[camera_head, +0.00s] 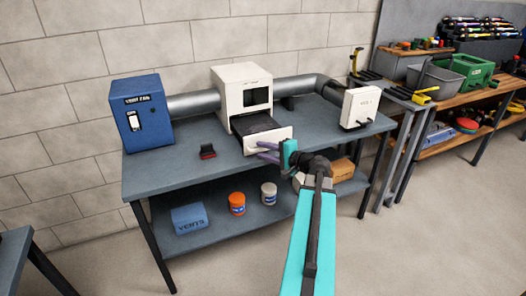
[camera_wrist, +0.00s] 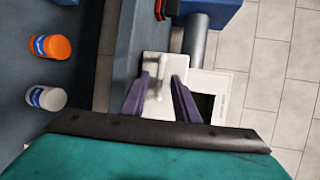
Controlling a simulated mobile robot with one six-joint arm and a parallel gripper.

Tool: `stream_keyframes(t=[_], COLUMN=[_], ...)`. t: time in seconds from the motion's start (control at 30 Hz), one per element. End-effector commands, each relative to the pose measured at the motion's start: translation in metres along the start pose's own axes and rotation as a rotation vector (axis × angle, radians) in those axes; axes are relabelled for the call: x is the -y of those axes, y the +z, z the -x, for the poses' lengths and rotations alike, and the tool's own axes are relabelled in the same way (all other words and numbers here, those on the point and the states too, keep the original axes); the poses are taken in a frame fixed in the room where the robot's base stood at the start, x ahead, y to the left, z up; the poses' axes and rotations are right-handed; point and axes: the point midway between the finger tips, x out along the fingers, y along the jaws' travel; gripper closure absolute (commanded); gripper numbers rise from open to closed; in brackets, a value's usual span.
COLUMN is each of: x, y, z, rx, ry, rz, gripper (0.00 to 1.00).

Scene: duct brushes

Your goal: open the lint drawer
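The lint box (camera_head: 243,92) is a white housing with a dark window, in the middle of the bench. Its drawer (camera_head: 255,128) stands pulled out toward me, with its dark inside showing behind a white front panel (camera_head: 281,137). In the wrist view the white drawer front (camera_wrist: 153,66) and its pale bar handle (camera_wrist: 155,82) show ahead of my gripper. My gripper (camera_wrist: 158,88) has its two purple fingers apart, one on each side of the handle, with gaps visible. In the head view my gripper (camera_head: 266,152) is close before the drawer front and hides its handle.
A blue fan box (camera_head: 142,113) stands left, joined by a grey duct (camera_head: 193,104). A white vent box (camera_head: 360,107) stands right. A small dark red-topped item (camera_head: 207,151) lies on the bench (camera_head: 175,172). The lower shelf holds an orange jar (camera_head: 237,203) and a white jar (camera_head: 269,193).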

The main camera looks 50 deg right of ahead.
Motion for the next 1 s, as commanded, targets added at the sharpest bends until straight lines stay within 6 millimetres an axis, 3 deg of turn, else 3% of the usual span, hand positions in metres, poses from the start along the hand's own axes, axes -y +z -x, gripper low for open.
stream_keyframes(t=[0.27, 0.83, 1.0], x=[0.0, 0.002, 0.004], y=[0.001, 0.0, -0.001], z=[0.028, 0.109, 0.112], rx=[-0.002, -0.005, -0.002], ry=[0.0, -0.001, 0.001], rz=[0.0, -0.001, -0.002], gripper=[0.72, 0.72, 0.72])
